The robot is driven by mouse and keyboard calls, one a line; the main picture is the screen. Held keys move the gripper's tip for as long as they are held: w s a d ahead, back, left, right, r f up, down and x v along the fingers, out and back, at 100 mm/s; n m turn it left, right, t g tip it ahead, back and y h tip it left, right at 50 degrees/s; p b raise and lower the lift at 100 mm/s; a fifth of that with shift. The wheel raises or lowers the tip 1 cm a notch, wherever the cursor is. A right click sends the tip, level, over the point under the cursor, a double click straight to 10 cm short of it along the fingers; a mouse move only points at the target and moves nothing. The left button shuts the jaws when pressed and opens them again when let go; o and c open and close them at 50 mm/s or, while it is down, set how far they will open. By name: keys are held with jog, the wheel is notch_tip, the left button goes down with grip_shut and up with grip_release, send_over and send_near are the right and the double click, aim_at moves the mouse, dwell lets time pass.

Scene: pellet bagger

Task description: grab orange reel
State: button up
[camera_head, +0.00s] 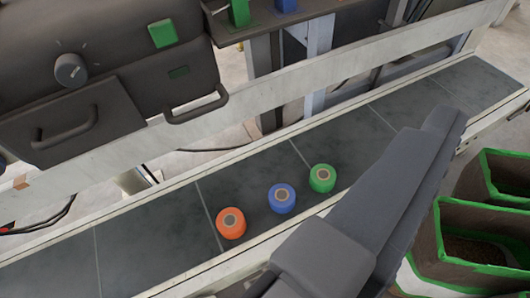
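The orange reel (231,223) stands upright on the grey conveyor belt (155,232), near the belt's front edge. It has a tan core on top, and nothing covers it. My gripper (447,122) is the long grey shape rising from the bottom middle to the upper right. It appears to the right of the orange reel and apart from it. Only one solid outline of it shows, so I cannot tell whether its fingers are open or shut. No held object is visible.
A blue reel (281,198) and a green reel (322,178) stand right of the orange one. A dark machine (100,70) with handles is at upper left. Light rails (330,75) border the belt. Green-rimmed bins (480,215) are at right. The belt left of the orange reel is clear.

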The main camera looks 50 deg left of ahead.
jog(key=w+a+f+n+p, duration=0.2)
jog(key=w+f, duration=0.7)
jog(key=w, duration=0.1)
jog(key=w+a+f+n+g+y+p, duration=0.1)
jog(key=w+a+f+n+p, duration=0.2)
jog(key=f, duration=0.6)
jog(key=w+a+f+n+y, duration=0.1)
jog(key=w+a+f+y, duration=0.15)
jog(key=w+f, duration=0.45)
jog(key=n+g+y+p, duration=0.4)
jog(key=g+y+p, duration=0.3)
jog(key=y+p, duration=0.1)
send_near(231, 225)
jog(key=b+x, duration=0.1)
jog(key=x, duration=0.5)
jog(key=shift+w+f+b, duration=0.2)
jog(key=shift+w+b, duration=0.15)
jog(key=shift+b+x, duration=0.7)
jog(key=shift+x, duration=2)
jog(key=shift+s+a+r, duration=0.1)
jog(key=shift+s+a, duration=0.05)
jog(key=shift+s, duration=0.05)
jog(key=c, duration=1.1)
